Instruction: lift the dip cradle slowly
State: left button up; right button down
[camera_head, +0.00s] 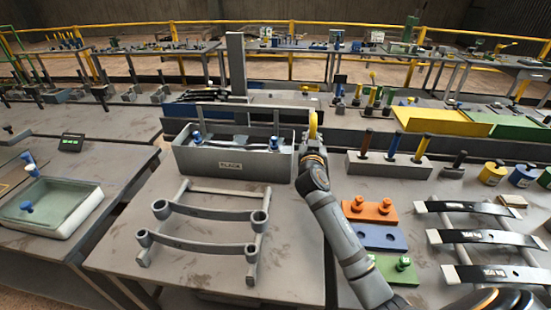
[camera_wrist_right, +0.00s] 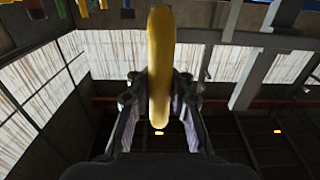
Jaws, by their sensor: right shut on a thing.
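A grey dip tank (camera_head: 236,166) with a small label plate stands at the back of the middle table. The dip cradle (camera_head: 235,104) shows as a crossbar and uprights over the tank. A leaf spring with blue end pieces (camera_head: 274,142) lies low at the tank's opening; its underside is hidden. A yellow handle (camera_head: 313,122) stands upright just right of the tank. My right gripper (camera_head: 312,150) is shut on it. In the right wrist view the yellow handle (camera_wrist_right: 160,65) runs between both fingers. How it joins the cradle is hidden. My left gripper is not in view.
A grey rack with curved leaf springs (camera_head: 200,214) sits in front of the tank. Orange (camera_head: 370,209), blue and green blocks lie right of my right arm. A holder with several coloured-handled tools (camera_head: 390,165) stands behind them. Black springs (camera_head: 485,237) lie at the far right.

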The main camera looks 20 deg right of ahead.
jog(key=shift+r+p, duration=3.6)
jog(key=shift+r, duration=1.8)
jog(key=c, duration=1.6)
grip_release()
jog(key=o, duration=0.5)
jog(key=shift+s+a+r, duration=0.2)
jog(key=shift+s+a, duration=0.1)
jog(key=shift+s, duration=0.15)
jog(key=shift+o, duration=1)
jog(key=shift+w+d+f, duration=0.2)
jog(key=shift+w+f, duration=0.1)
jog(key=shift+f, duration=0.1)
jog(key=shift+s+a+r, duration=0.1)
jog(key=shift+s, duration=0.1)
